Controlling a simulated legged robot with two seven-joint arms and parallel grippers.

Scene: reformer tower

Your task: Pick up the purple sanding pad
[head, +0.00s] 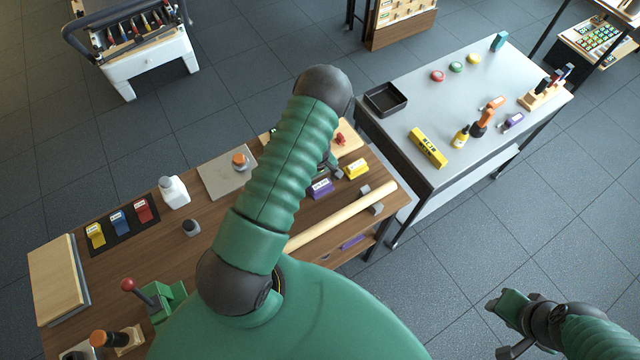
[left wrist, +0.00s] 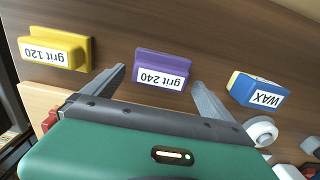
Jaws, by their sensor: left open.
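The purple sanding pad (head: 320,188), a small block with a white label, lies on the wooden workbench, partly hidden by my left arm in the head view. In the left wrist view the purple sanding pad (left wrist: 163,68) reads "grit 240". My left gripper (left wrist: 158,76) is open, its two fingers on either side of the pad in the picture. I cannot tell whether they touch it. The gripper is mostly hidden by my arm in the head view. My right gripper (head: 502,326) is off to the lower right, over the floor, away from the bench.
A yellow "grit 120" block (left wrist: 52,48) and a "WAX" block (left wrist: 258,90) flank the pad. A long pale wooden rod (head: 345,216) lies nearby. The grey table (head: 470,95) stands right of the bench (head: 225,225).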

